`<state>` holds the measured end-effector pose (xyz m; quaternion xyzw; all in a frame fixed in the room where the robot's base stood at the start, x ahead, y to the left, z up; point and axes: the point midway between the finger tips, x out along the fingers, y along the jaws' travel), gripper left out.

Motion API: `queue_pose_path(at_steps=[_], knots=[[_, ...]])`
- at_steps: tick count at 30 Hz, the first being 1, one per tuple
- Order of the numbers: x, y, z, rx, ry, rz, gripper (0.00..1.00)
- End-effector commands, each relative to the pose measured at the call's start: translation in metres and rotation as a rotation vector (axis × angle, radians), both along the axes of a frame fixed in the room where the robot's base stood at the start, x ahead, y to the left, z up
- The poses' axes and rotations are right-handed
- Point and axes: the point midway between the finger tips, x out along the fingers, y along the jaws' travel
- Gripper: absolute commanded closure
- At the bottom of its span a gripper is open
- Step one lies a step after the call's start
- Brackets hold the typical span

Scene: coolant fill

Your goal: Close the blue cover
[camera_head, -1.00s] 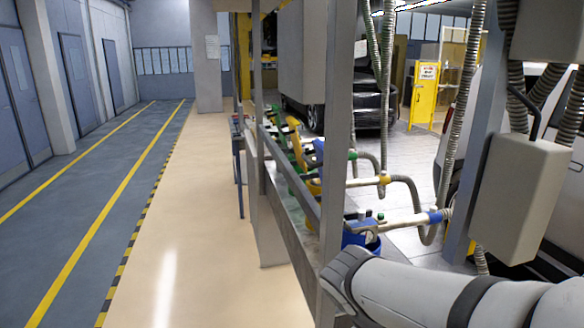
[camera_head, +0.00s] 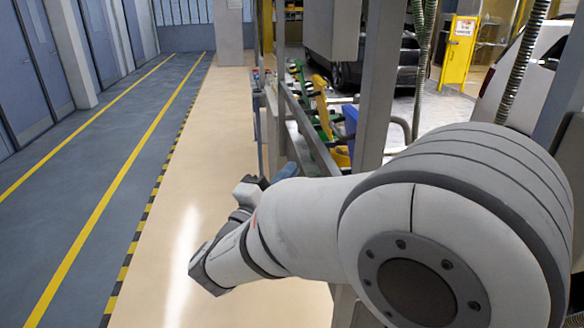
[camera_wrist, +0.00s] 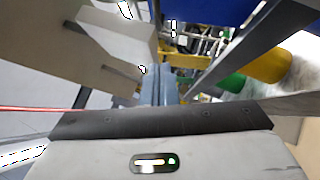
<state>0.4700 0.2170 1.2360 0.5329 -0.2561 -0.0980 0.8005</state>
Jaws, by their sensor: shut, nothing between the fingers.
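In the wrist view, my gripper (camera_wrist: 157,72) shows as two blue-grey fingers close together, shut and empty. A large blue surface (camera_wrist: 240,40) fills the upper right of that view, apart from the fingers. I cannot tell whether it is the blue cover. In the head view, a small blue part (camera_head: 350,119) shows beside the yellow handles, behind the metal frame. It is partly hidden, and its open or shut state cannot be told.
A metal rail and post (camera_head: 382,85) stand close to my arm. Yellow (camera_head: 320,100) and green filler handles hang along the rail. Yellow and green round parts show in the wrist view (camera_wrist: 268,64). The beige walkway (camera_head: 215,120) at left is clear.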

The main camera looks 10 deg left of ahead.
Motion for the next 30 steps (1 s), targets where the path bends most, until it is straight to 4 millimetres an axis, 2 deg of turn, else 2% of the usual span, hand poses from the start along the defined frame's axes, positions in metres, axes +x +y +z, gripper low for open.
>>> queue_pose_path(at_steps=[3, 10, 18, 30], knots=[[0.022, -0.011, 0.012, 0.001, 0.001, -0.002, 1.0], [0.063, -0.029, 0.026, 0.0, 0.002, 0.003, 1.0], [0.069, -0.058, 0.039, 0.002, 0.002, 0.007, 1.0], [0.07, -0.061, 0.039, 0.002, 0.002, 0.009, 1.0]])
